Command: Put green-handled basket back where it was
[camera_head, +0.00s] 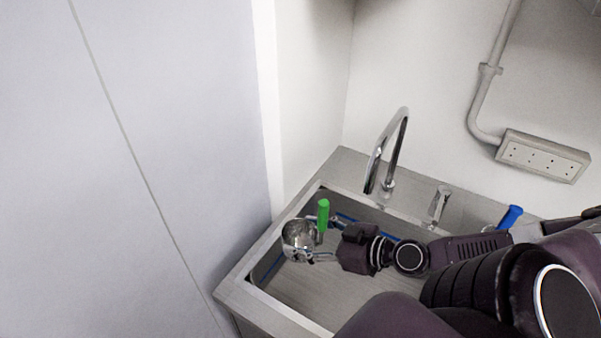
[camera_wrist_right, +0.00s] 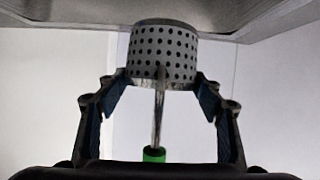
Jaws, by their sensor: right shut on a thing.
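The green-handled basket is a small shiny metal basket (camera_head: 297,241) with an upright green handle (camera_head: 323,215), over the left part of the sink in the head view. My right gripper (camera_head: 318,246) is shut on the basket and comes in from the right. In the right wrist view the perforated basket (camera_wrist_right: 162,52) is between the tips of my right gripper (camera_wrist_right: 162,82), with the green handle end (camera_wrist_right: 154,154) close to the palm. Whether the basket touches the sink is unclear. My left gripper is not in view.
The steel sink (camera_head: 232,291) has a curved tap (camera_head: 402,127) at its back edge and a metal lever (camera_head: 439,204) beside it. A blue handle (camera_head: 510,217) stands farther right, partly behind my arm. A tall pale panel (camera_head: 170,150) closes off the left. A socket strip (camera_head: 543,156) is on the wall.

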